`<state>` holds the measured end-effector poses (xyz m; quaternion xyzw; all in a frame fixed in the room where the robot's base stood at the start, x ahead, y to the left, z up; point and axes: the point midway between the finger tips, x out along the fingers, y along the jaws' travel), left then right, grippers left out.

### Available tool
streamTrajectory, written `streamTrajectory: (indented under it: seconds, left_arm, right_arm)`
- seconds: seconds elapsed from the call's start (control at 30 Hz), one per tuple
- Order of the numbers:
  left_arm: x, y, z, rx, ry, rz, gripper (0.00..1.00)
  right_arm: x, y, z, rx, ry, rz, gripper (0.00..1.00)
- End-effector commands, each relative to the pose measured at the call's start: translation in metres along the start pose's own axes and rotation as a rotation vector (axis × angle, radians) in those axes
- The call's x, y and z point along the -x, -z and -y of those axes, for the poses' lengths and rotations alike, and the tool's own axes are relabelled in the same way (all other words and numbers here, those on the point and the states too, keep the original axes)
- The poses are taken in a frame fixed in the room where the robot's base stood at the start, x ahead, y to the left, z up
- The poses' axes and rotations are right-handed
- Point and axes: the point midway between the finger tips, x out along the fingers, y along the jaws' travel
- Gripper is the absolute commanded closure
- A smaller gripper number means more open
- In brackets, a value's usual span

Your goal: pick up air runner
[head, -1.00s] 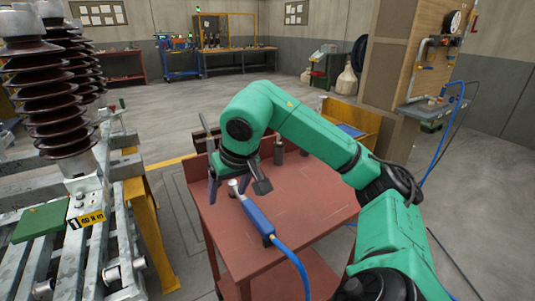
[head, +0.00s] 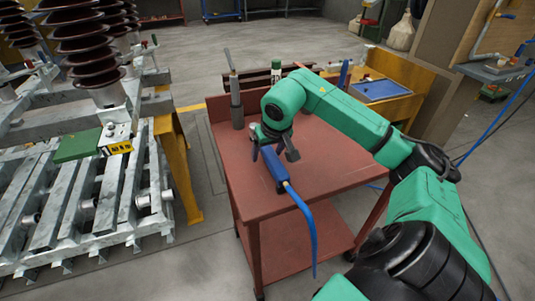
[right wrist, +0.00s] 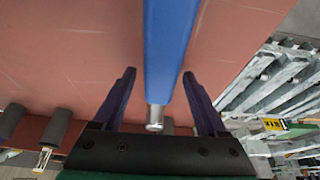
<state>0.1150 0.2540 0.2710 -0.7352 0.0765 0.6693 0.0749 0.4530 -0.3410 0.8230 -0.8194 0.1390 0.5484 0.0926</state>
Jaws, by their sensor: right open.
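The air runner (head: 274,168) is a blue tool with a blue hose at its near end. It lies on the red cart top (head: 325,170). My right gripper (head: 273,155) is over its far end, with its fingers pointing down. In the right wrist view, the open right gripper (right wrist: 158,75) has one dark finger on each side of the air runner (right wrist: 170,45), with gaps between. The tool's metal tip (right wrist: 155,117) shows near the gripper's base. In the head view the gripper hides that tip. My left gripper is not in view.
A grey cylindrical tool (head: 237,105) and a green-and-white bottle (head: 276,70) stand near the cart's back edge. A metal frame with brown insulators (head: 95,45) is at left. A yellow bench with a blue tray (head: 380,91) is behind. The cart's front right is clear.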

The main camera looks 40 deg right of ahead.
Motion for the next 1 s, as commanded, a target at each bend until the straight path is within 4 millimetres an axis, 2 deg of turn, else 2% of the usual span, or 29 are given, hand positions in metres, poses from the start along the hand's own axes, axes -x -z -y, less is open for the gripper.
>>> streamTrajectory:
  seconds: [0.17,0.2,0.27,0.3,0.4,0.8,0.9,1.0]
  left_arm:
    - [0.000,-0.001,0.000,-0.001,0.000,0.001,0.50]
    - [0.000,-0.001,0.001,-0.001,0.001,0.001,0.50]
    - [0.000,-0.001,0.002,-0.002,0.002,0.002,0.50]
    - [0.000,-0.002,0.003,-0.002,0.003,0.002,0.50]
    - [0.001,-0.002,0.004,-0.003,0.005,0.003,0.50]
    - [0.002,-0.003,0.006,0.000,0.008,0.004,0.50]
    - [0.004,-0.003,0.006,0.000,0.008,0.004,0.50]
    - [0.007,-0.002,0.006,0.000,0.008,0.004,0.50]
  right_arm:
    - [-0.002,0.000,0.000,0.000,0.000,-0.001,0.25]
    - [-0.002,0.000,0.000,0.000,0.000,-0.001,0.29]
    - [-0.002,0.000,0.000,0.000,0.000,-0.001,0.52]
    - [-0.002,0.000,0.000,0.000,0.000,-0.001,0.67]
    - [-0.001,0.000,0.000,0.000,0.000,-0.001,1.00]
    - [0.002,0.003,0.000,-0.001,0.001,-0.005,1.00]
    - [0.009,0.006,0.000,-0.001,0.002,-0.006,1.00]
    - [0.025,0.013,0.000,-0.002,0.002,-0.009,1.00]
